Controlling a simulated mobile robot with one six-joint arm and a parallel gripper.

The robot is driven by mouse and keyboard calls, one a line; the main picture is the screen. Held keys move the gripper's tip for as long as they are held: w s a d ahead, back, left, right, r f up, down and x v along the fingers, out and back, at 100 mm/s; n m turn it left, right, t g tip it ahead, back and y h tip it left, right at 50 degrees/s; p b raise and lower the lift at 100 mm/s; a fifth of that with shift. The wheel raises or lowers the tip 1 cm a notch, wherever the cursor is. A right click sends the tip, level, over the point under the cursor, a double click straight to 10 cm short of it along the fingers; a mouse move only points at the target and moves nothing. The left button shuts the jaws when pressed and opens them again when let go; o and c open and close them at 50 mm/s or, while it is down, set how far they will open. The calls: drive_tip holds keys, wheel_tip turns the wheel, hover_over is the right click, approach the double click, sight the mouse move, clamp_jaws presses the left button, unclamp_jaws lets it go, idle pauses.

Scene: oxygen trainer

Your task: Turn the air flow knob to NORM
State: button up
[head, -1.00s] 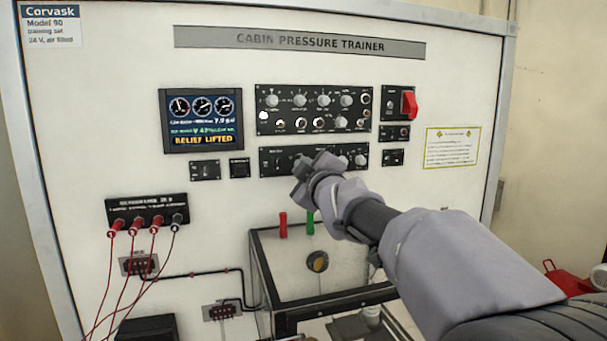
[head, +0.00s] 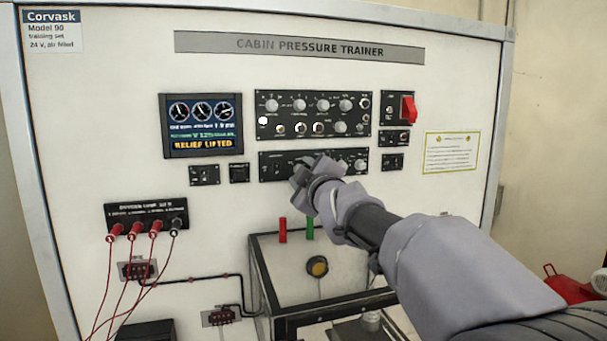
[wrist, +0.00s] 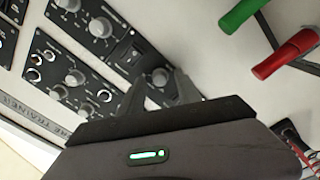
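The lower black panel (head: 268,158) carries a row of round grey knobs and small switches. Its labels are too small to read, so I cannot tell which knob is air flow or where it points. My gripper (head: 308,170) is in front of the middle of this panel and hides part of it. In the wrist view, my gripper's two fingers (wrist: 158,88) are spread, with a grey knob (wrist: 160,77) showing between their tips. I cannot tell whether they touch it. Two more knobs of the row (wrist: 100,27) show at upper left.
A larger knob panel (head: 312,113) is just above. A display (head: 201,124) reads "RELIEF LIFTED". A red switch cover (head: 408,108) is at right. Red leads (head: 110,285) hang at left.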

drive_tip(key=v, duration=1.7)
drive_tip(key=shift+s, duration=0.25)
drive_tip(key=shift+f, duration=0.1)
